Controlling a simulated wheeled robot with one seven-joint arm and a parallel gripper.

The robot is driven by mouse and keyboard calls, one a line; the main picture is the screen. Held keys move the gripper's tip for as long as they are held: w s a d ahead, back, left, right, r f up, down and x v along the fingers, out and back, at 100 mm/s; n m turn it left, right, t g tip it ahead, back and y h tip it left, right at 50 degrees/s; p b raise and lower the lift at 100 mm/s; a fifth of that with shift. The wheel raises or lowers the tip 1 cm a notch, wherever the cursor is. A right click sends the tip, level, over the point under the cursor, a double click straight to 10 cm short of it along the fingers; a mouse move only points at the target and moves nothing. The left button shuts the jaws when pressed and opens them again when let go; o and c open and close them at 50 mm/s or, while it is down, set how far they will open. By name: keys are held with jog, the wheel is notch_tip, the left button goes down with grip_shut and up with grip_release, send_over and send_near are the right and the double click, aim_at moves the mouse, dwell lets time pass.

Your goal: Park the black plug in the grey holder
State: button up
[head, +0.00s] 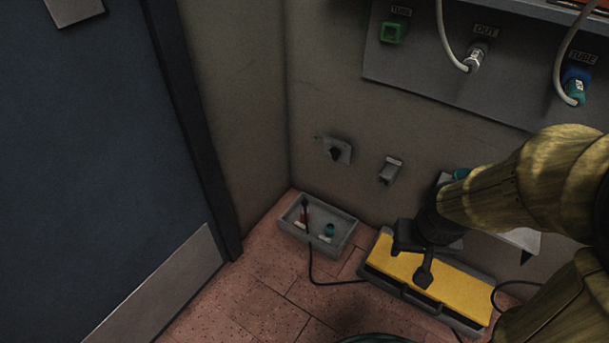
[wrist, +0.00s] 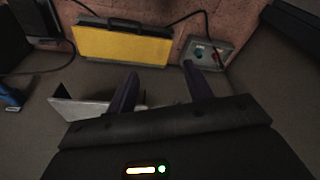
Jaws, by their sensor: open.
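A black cable runs from the yellow press to the grey tray, where its dark upright end (head: 305,208) stands beside something red; this may be the black plug, but it is too small to be sure. A small grey bracket with a pale top, perhaps the grey holder (head: 390,170), is fixed on the wall. Left of it is a grey plate with a black fitting (head: 336,151). My gripper (head: 412,257) is open and empty, over the yellow press. Its two fingers (wrist: 160,74) also show apart in the wrist view, with nothing between them.
The yellow press (head: 440,284) lies on the tiled floor by the wall. The grey tray (head: 346,243) also holds a teal piece (head: 329,230). A pale shelf (head: 522,240) sits behind my arm. A panel with tube sockets (head: 420,78) hangs above. The blue door (head: 80,170) is left.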

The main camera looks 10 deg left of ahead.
jog(key=w+p+v, duration=0.3)
jog(key=p+v, duration=0.8)
jog(key=v, duration=0.2)
jog(key=shift+r+p, duration=0.35)
jog(key=shift+r, duration=0.15)
jog(key=shift+c, duration=0.2)
